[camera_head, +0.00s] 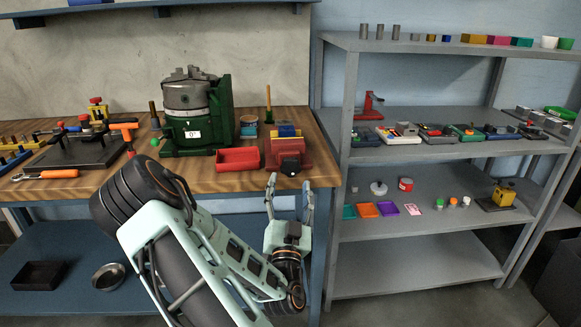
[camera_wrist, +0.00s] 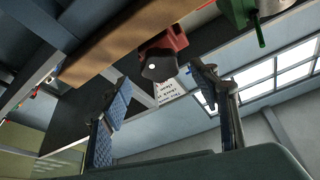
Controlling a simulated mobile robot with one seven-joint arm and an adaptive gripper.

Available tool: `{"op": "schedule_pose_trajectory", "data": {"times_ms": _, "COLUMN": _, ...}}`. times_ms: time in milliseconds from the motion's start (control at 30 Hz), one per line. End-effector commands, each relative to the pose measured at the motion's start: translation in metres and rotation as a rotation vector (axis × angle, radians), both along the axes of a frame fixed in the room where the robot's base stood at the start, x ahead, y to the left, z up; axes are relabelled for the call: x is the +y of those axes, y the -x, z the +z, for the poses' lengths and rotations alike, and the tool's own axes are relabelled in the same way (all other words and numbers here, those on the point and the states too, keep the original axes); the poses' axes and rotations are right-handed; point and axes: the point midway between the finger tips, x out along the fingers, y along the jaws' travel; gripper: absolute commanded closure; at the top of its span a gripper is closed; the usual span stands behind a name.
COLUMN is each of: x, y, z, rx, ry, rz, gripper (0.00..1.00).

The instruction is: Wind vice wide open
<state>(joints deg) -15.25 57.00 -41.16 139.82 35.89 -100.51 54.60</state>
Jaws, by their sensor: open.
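The vice (camera_head: 298,158) is a red block-like body at the front right edge of the wooden bench. A dark knob (camera_head: 290,166) is on its front, and blue and yellow pieces show at its top. How far apart its jaws are I cannot tell. In the wrist view the red vice body (camera_wrist: 178,40) and its dark knob (camera_wrist: 160,66) with a white dot show beyond the fingers. My gripper (camera_head: 289,186) is open and empty, fingers pointing up, just in front of and below the knob. In the wrist view the knob lies between the spread fingers (camera_wrist: 158,92), apparently not touched.
A red tray (camera_head: 238,160) and a large green machine (camera_head: 222,125) stand left of the vice. A grey shelf unit (camera_head: 415,152) with many small items stands close on the right. The bench's front edge (camera_head: 225,187) is near my gripper. Open space lies before the bench.

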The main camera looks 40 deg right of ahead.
Motion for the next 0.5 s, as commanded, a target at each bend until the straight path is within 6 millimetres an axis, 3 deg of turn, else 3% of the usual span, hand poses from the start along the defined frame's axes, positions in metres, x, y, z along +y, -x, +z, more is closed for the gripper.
{"op": "schedule_pose_trajectory", "data": {"times_ms": 200, "x": -0.024, "y": -0.029, "z": 0.016, "rx": -0.001, "ry": 0.002, "rz": 0.000, "gripper": 0.44}}
{"op": "schedule_pose_trajectory", "data": {"times_ms": 500, "x": -0.038, "y": -0.046, "z": 0.023, "rx": 0.002, "ry": -0.001, "rz": -0.002, "gripper": 0.44}}
